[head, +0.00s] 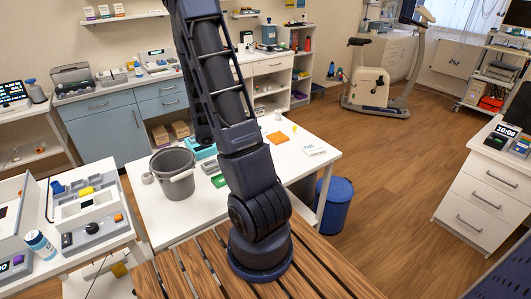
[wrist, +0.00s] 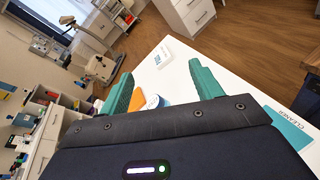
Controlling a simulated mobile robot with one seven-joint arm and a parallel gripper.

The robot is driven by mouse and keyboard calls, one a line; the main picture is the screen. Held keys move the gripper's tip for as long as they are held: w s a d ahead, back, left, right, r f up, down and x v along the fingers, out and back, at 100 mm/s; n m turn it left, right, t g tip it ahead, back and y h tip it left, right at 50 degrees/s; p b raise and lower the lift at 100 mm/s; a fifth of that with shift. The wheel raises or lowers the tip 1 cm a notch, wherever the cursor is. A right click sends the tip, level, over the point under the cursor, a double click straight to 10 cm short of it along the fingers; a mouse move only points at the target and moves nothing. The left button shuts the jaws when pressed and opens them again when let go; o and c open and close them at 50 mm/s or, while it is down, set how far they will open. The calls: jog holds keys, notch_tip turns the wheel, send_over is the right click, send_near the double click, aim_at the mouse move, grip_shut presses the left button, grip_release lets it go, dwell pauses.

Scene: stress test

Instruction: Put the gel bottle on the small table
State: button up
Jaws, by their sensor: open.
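My gripper (wrist: 160,88) is open, its two teal fingers spread over a white table top in the wrist view. A round blue-and-white thing and an orange thing (wrist: 137,101) show between the fingers, partly hidden by the gripper body. I cannot tell whether either is held or what they are. A white bottle with a blue label (head: 40,243) stands upright on the left table in the head view; it may be the gel bottle, but its label is unreadable. The white table (head: 160,213) in the middle may be the small table. My arm hides part of it.
A grey bucket (head: 174,176) stands on the middle table, with a white card (head: 314,146) at its right. A teal item marked CLEANER (wrist: 291,127) lies at the right in the wrist view. A blue bin (head: 336,208) stands on the floor.

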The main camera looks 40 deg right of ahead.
jog(key=w+d+f+n+t+h, duration=0.1)
jog(key=f+n+t, duration=0.1)
jog(key=f+n, duration=0.1)
jog(key=w+d+f+n+t+h, duration=0.1)
jog(key=w+f+n+t, duration=0.1)
jog(key=f, duration=0.3)
jog(key=w+d+f+n+t+h, duration=0.1)
jog(key=w+f+n+t, duration=0.1)
jog(key=f+n, duration=0.3)
jog(key=shift+w+d+f+t, duration=0.1)
jog(key=shift+d+t, duration=0.1)
jog(key=shift+t, duration=0.4)
jog(key=shift+w+d, duration=0.2)
jog(key=shift+d, duration=1)
jog(key=shift+w+d, duration=0.2)
jog(key=shift+d, duration=1.05)
jog(key=shift+w+d, duration=0.2)
jog(key=shift+d, duration=1)
jog(key=c, duration=1.2)
notch_tip(320, 180, up, 10)
jog(key=shift+f, duration=0.1)
